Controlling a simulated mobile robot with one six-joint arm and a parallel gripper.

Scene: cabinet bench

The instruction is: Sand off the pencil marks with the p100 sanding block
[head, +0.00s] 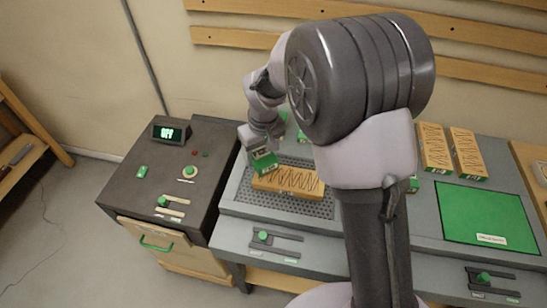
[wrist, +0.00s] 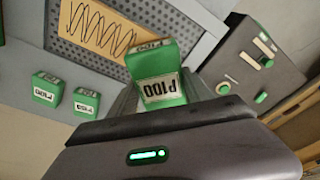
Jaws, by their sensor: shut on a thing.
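My gripper (head: 258,146) is shut on a green sanding block (head: 264,164). In the wrist view, the held block (wrist: 155,62) shows a white label reading P100. A wooden board (head: 291,182) with dark zigzag pencil marks lies on the perforated grey panel (head: 235,197). In the head view, the held block overlaps the board's upper left end. In the wrist view, the marked board (wrist: 98,28) lies beyond the block. I cannot tell whether the block touches the board. The pencil marks run along most of the visible board.
Two other green blocks, one labelled P100 (wrist: 46,90) and one with a less clear label (wrist: 86,103), stand on the bench. Two marked boards (head: 434,149) (head: 467,154) lie at the back right, near a green mat (head: 487,216). A dark cabinet (head: 150,195) with a display (head: 171,133) stands left.

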